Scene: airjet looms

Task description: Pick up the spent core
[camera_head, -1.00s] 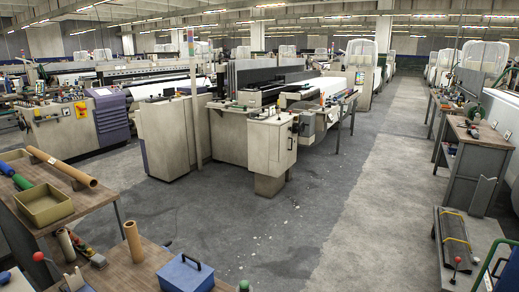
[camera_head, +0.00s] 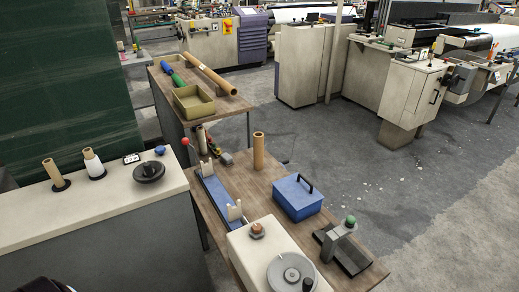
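Several tubes could be the spent core, and I cannot tell which one is. A bare brown tube (camera_head: 258,151) stands upright on the near wooden table (camera_head: 275,180). A long brown tube (camera_head: 207,67) lies on the farther wooden table (camera_head: 232,103). On the light cabinet top at left, a tan tube (camera_head: 53,171) and a partly white-wound tube (camera_head: 92,161) stand on dark round bases. Neither of my grippers is in view.
A blue box (camera_head: 297,197) with a black handle, a blue cradle (camera_head: 218,195), a pale device with a wheel (camera_head: 290,273) and a black-based stand (camera_head: 343,249) crowd the near table. An olive tray (camera_head: 193,101) sits on the farther table. Grey floor (camera_head: 340,180) lies open to the right.

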